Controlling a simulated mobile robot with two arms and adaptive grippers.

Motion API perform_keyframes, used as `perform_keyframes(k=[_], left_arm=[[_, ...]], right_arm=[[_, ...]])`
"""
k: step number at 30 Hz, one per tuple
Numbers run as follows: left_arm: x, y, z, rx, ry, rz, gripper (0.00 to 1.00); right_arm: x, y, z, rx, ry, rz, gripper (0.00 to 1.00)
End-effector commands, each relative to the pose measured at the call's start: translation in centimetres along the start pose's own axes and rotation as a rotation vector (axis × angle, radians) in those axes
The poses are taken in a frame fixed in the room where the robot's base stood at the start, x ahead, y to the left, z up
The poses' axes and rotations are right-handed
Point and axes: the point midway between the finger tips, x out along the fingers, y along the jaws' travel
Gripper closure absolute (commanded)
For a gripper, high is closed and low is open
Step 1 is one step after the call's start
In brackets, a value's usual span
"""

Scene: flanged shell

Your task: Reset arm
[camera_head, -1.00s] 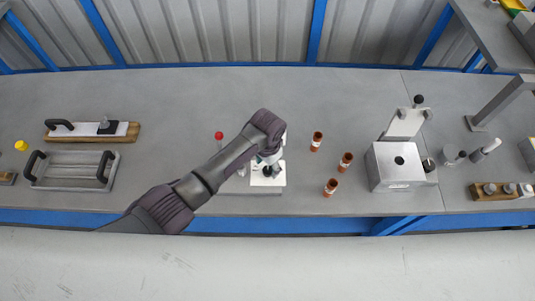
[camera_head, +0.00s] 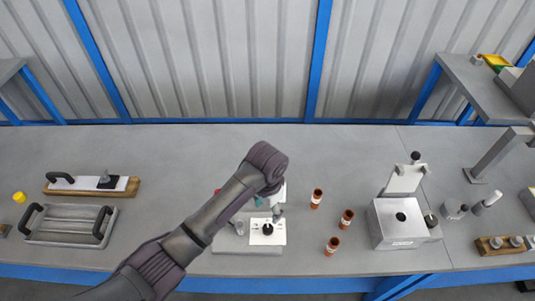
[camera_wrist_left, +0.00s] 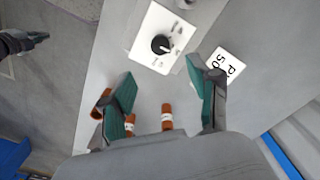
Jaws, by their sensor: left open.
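My left arm reaches in from the lower left in the head view, its wrist bent over the white panel (camera_head: 268,238) with a black knob. My left gripper (camera_wrist_left: 160,82) is open and empty in the left wrist view, its teal-padded fingers apart. In the head view the wrist hides most of it. The panel with its black knob (camera_wrist_left: 160,45) lies beyond the fingertips in the wrist view. A dark gripper, apparently my right one (camera_wrist_left: 22,42), shows at the left edge of that view; its jaws are too small to judge.
Several brown cylinders with white bands (camera_head: 346,218) stand right of the panel. Further right is a metal box (camera_head: 398,222) with a round hole. A handled tray (camera_head: 70,225) and a wooden board (camera_head: 125,187) lie at the left. The rear bench strip is clear.

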Motion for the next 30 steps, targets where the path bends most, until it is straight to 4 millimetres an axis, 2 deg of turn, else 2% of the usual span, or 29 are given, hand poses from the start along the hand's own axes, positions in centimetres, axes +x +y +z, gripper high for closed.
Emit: perform_keyframes(k=[7, 11, 14, 15, 21, 30], left_arm=[[0.4, 0.5, 0.5, -0.008, 0.011, 0.013, 0.39], [1.3, 2.1, 2.7, -0.059, 0.071, 0.063, 0.39], [1.9, 3.3, 5.9, -0.144, 0.14, 0.101, 0.39], [1.9, 3.5, 7.6, -0.186, 0.167, 0.108, 0.39], [1.2, 2.8, 15.7, -0.381, 0.252, 0.072, 0.39], [-1.1, 1.6, 23.8, -0.529, 0.283, -0.029, 0.39]], right_arm=[[0.0, 0.0, 0.0, 0.0, 0.0, 0.0, 1.0], [0.0, 0.0, 0.0, 0.0, 0.0, 0.0, 1.0], [0.0, -0.1, 0.0, 0.0, 0.0, -0.001, 1.0], [0.0, -0.1, 0.0, 0.001, 0.0, -0.001, 1.0], [0.0, -0.1, 0.0, 0.001, 0.001, -0.001, 1.0], [0.0, -0.1, 0.0, 0.001, 0.0, -0.001, 1.0]])
